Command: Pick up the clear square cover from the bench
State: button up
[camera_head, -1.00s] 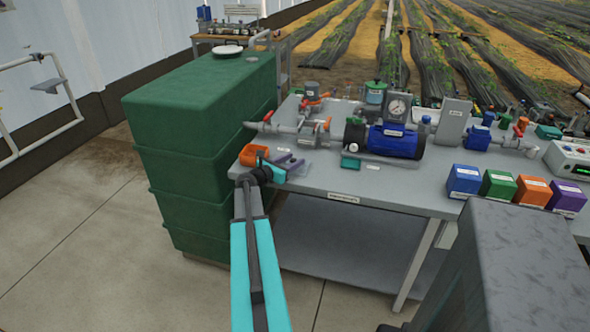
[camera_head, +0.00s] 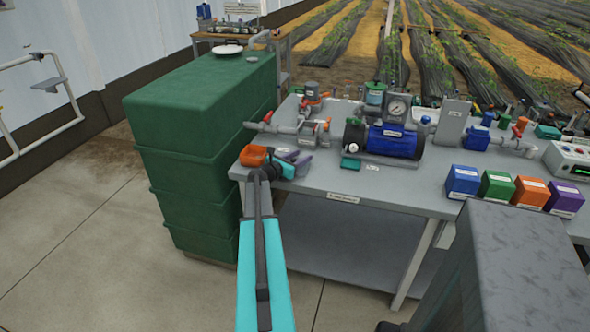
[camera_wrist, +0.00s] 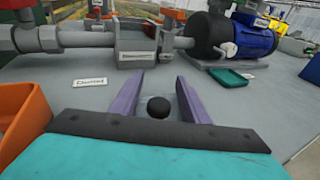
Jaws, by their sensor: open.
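My gripper (camera_wrist: 160,76) is open, with its two purple fingers low over the left end of the grey bench (camera_head: 330,180). In the wrist view a black round knob (camera_wrist: 157,108) sits between the fingers, with a gap on each side. The clear square cover itself is hard to make out against the grey bench; I cannot tell its edges, or for certain that the knob belongs to it. In the head view my gripper (camera_head: 297,160) hides this spot.
An orange bin (camera_wrist: 20,115) stands close to the left of my gripper. Pipework with a grey open box (camera_wrist: 135,42) lies just beyond the fingers. A blue pump (camera_head: 395,142) and small green tray (camera_head: 350,163) are to the right. A green tank (camera_head: 200,100) stands left of the bench.

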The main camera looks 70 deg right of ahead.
dwell(0.4)
grip_shut()
jog(key=shift+r, duration=0.1)
jog(key=shift+r, duration=1.1)
jog(key=shift+a+r+b, duration=0.45)
jog(key=shift+a+r, duration=0.1)
jog(key=shift+r, duration=0.05)
jog(key=w+a+r+b, duration=0.1)
jog(key=a+b, duration=0.1)
jog(key=a, duration=1.3)
jog(key=shift+r, duration=0.25)
